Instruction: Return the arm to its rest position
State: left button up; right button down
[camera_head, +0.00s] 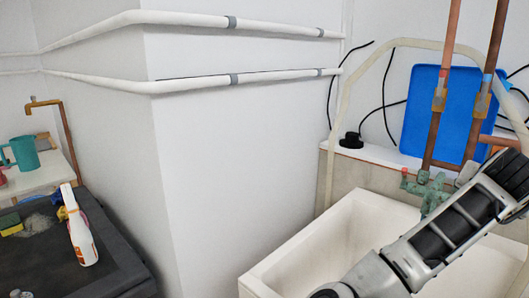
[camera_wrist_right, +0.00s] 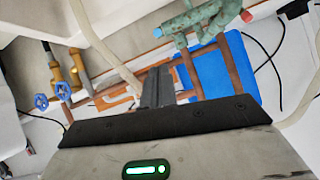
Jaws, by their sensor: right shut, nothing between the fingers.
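My right arm (camera_head: 447,225) comes in from the right edge of the head view and slants down to the bottom edge, in front of the white sink. Its gripper is cut off there. In the right wrist view my right gripper (camera_wrist_right: 157,87) is shut and empty, its fingers together. Pipes and a blue panel lie beyond the fingers, with no clear contact. My left arm and left gripper do not show.
The sink (camera_head: 312,240) has a green tap (camera_head: 430,190) and copper pipes (camera_head: 484,80) above it, before a blue panel (camera_head: 424,112). Blue-handled valves (camera_wrist_right: 41,102) show in the wrist view.

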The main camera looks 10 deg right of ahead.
jog(key=x, duration=1.2)
jog(key=shift+d, duration=0.15)
jog(key=shift+f, duration=0.15)
